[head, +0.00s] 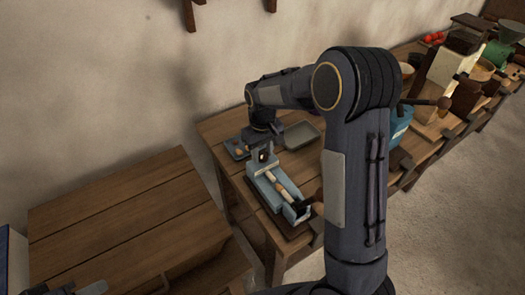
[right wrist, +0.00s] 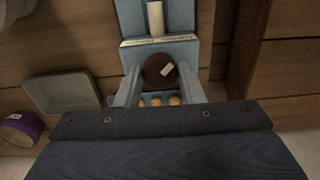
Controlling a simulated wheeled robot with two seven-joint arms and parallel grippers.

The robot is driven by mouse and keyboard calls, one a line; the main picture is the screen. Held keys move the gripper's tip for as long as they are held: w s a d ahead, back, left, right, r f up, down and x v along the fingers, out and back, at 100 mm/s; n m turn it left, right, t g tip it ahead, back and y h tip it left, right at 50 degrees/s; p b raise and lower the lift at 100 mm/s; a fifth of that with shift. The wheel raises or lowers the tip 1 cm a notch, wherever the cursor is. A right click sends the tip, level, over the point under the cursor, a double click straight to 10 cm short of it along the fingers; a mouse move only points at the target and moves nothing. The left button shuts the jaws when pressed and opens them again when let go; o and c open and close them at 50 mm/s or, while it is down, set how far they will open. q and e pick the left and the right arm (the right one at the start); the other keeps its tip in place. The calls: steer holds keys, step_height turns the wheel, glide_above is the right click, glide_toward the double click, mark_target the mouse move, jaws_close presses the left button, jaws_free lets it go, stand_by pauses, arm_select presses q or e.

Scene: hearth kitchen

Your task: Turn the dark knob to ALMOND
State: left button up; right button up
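The dark round knob (right wrist: 153,80) with a pale pointer mark is on a light blue device (right wrist: 188,13) in the right wrist view. The mark slants up and to the right; no ALMOND lettering is legible. My right gripper (right wrist: 158,78) is open, with one finger on each side of the knob and small gaps visible; contact cannot be told. In the head view, my right gripper (head: 263,154) is over the far end of the blue device (head: 291,187) and hides the knob. My left gripper (head: 88,289) shows only partly at the bottom left.
A grey tray (head: 301,135) lies beside the device. A row of small orange-brown balls (right wrist: 157,101) shows below the knob, and a purple-rimmed pot (right wrist: 20,129) is at left. The left wooden table (head: 120,215) is clear. My right arm covers part of the right counter.

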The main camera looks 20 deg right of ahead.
mark_target(263, 154)
steer(key=o, duration=0.4)
step_height(263, 154, up, 8)
steer(key=shift+f, duration=0.1)
stand_by(0.4)
stand_by(0.3)
